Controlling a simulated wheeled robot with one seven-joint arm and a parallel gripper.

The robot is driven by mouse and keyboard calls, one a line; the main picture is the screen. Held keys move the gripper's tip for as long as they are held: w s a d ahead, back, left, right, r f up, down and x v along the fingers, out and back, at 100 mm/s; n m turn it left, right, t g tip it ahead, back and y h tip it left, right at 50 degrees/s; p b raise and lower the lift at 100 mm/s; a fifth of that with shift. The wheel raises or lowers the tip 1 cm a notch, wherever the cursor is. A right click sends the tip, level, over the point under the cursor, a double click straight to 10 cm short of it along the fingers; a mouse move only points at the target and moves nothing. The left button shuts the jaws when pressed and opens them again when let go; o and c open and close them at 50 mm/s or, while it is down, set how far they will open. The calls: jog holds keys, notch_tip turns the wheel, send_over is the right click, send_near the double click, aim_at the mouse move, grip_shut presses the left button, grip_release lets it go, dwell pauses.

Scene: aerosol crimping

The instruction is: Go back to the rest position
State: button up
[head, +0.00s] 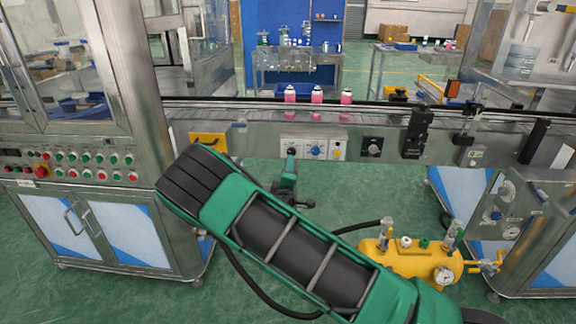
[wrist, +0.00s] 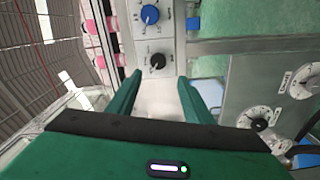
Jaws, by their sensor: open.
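My gripper (wrist: 158,80) is open, with its two green fingers apart and nothing between them. Beyond the fingertips in the wrist view is a white control panel with a black knob (wrist: 157,61) and a blue knob (wrist: 150,14). The black knob stands apart from the fingers. In the head view the panel (head: 303,144) is on the front of the conveyor. A small green end part of my arm shows just below its left knob, partly hidden by my larger arm links. The fingers are too small there to make out.
Pink cans (head: 317,95) stand on the conveyor (head: 240,112) above the panel. A yellow tank (head: 410,262) with a gauge stands at lower right. A steel cabinet with buttons (head: 85,170) is at left, another machine (head: 510,225) at right. Green floor between them is partly open.

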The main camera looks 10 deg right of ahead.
jog(key=shift+s+a, duration=0.25)
jog(key=shift+s, duration=0.4)
jog(key=shift+d, duration=0.1)
jog(key=s+d+r+m+g+h, duration=0.1)
jog(key=s+d+m+g+h, duration=0.2)
jog(key=d, duration=0.5)
jog(key=s+d+r+m+g+h, duration=0.15)
jog(key=s+d+m+g, duration=0.25)
jog(key=d, duration=0.4)
jog(key=s+d+r+m+g+h, duration=0.1)
jog(key=s+d+m+g, duration=0.25)
jog(key=d, duration=0.45)
jog(key=s+d+r+m+g+y, duration=0.1)
jog(key=s+d+m+g+y, duration=0.15)
jog(key=s, duration=0.45)
jog(key=s+d+m+g+y, duration=0.1)
jog(key=s+d+m+g, duration=0.2)
jog(key=s, duration=0.5)
jog(key=s+a+r+y, duration=0.2)
jog(key=s+a, duration=0.1)
jog(key=s, duration=0.6)
jog(key=s+a+r+m+y, duration=0.1)
jog(key=s+a+r+y, duration=0.2)
jog(key=s, duration=0.6)
jog(key=s+a+r+m+g+y, duration=0.1)
jog(key=s+a+r+y, duration=0.1)
jog(key=s, duration=0.7)
jog(key=shift+s+a+r+y, duration=0.2)
jog(key=shift+a+r+y, duration=0.2)
jog(key=shift+a, duration=0.1)
